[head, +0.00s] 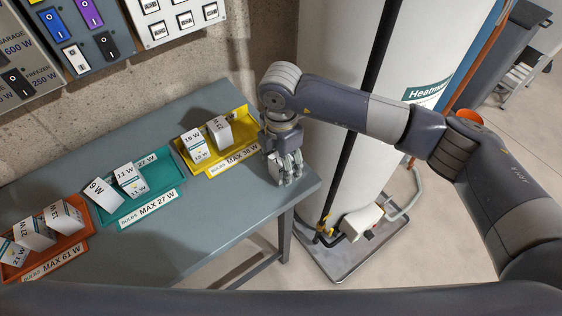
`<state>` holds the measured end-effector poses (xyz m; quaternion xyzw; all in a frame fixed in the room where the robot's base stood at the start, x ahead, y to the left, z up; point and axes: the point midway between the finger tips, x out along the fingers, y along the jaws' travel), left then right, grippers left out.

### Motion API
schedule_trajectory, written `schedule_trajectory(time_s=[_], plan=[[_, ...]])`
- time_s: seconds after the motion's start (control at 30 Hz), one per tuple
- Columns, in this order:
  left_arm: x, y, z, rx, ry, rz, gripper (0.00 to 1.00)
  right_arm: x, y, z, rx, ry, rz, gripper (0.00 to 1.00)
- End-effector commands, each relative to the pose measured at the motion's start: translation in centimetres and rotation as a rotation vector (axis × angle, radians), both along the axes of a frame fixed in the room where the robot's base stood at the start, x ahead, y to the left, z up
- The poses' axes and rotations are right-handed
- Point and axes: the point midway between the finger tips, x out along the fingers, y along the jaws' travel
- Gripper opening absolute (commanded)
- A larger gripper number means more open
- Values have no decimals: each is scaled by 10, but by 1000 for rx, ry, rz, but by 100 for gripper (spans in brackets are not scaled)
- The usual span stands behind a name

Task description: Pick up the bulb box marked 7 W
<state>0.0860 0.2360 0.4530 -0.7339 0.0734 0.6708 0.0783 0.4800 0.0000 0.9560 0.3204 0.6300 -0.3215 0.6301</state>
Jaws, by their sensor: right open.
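My right gripper (286,168) points down at the right end of the grey table (190,235), its fingers open and low over the top. A small pale box-like shape (273,166) shows at the left side of the fingers. The fingers partly hide it and I cannot read a marking on it, so I cannot tell whether it is the 7 W box. No box with a readable 7 W mark shows elsewhere. My left gripper is not in view.
A yellow tray (233,155), a teal tray (165,186) and an orange tray (68,247) hold white bulb boxes, among them ones marked 15 W, 9 W, 11 W and 21 W. A white tank (335,75) stands right of the table. The table's front is clear.

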Motion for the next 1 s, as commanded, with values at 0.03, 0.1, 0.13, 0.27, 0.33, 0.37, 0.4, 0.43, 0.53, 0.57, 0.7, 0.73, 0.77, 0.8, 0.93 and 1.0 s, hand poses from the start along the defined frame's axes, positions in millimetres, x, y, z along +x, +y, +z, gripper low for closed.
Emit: schedule_trajectory(time_s=[0.03,0.1,0.13,0.27,0.33,0.37,0.4,0.43,0.53,0.57,0.7,0.73,0.77,0.8,0.93,1.0], plan=[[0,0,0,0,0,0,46,0,0,-1,1,-1,0,62],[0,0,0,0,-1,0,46,0,0,-1,1,-1,0,62],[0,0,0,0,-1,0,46,0,0,-1,1,-1,0,62],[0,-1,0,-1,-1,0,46,0,0,-1,1,-1,0,44],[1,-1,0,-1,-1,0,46,0,0,0,1,-1,0,28],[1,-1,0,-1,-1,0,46,0,0,0,1,-1,0,21],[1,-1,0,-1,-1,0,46,0,0,0,1,-1,0,14],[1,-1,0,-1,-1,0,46,0,0,0,1,-1,0,14],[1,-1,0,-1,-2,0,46,0,0,0,1,-1,0,14],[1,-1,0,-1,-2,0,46,0,0,0,1,0,0,14],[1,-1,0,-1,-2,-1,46,0,0,0,1,-1,0,14],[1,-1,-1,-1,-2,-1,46,0,0,0,1,-1,0,14],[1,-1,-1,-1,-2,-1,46,0,0,1,1,-1,0,14],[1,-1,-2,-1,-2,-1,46,1,0,2,1,-2,0,14],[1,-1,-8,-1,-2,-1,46,1,1,10,4,-3,0,14],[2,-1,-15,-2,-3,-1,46,1,1,19,3,-5,0,14]])
